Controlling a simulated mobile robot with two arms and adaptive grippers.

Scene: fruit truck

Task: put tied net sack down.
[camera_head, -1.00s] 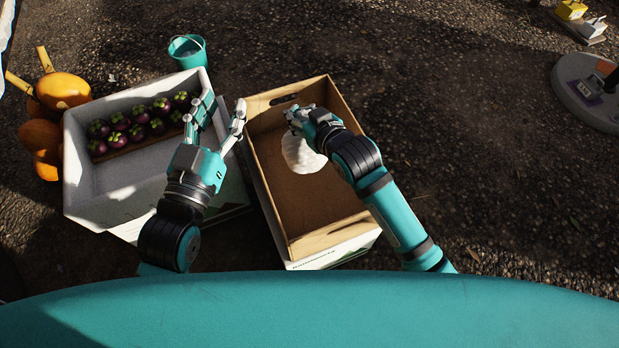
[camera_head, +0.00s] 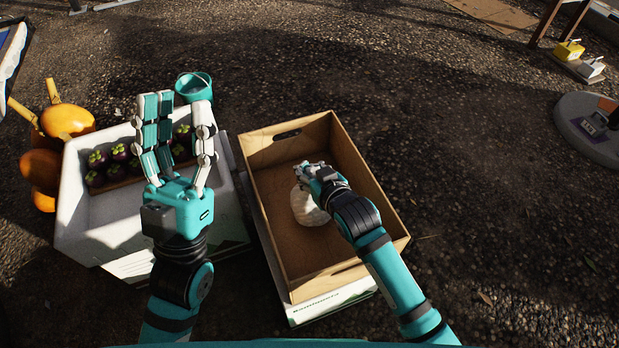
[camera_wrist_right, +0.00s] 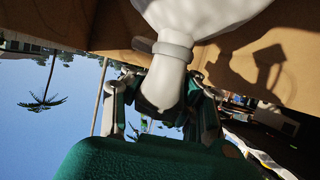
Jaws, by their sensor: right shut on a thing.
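The tied net sack (camera_head: 307,208) is white and rounded, inside the brown cardboard box (camera_head: 375,197) in the head view. My right gripper (camera_head: 309,172) is over the sack and shut on its tied neck. In the right wrist view the sack's neck (camera_wrist_right: 168,78) with its tie band sits between the fingers of the right gripper (camera_wrist_right: 160,108), and the sack's body runs off the top edge. Whether the sack's underside touches the box floor cannot be told. My left gripper (camera_head: 178,135) is open and empty above the white foam box.
The white foam box (camera_head: 80,215) at left holds several purple mangosteens (camera_head: 121,152). Orange fruits (camera_head: 68,120) lie left of it and a teal bucket (camera_head: 194,86) behind it. A round grey base (camera_head: 590,128) stands at far right. The ground between is clear.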

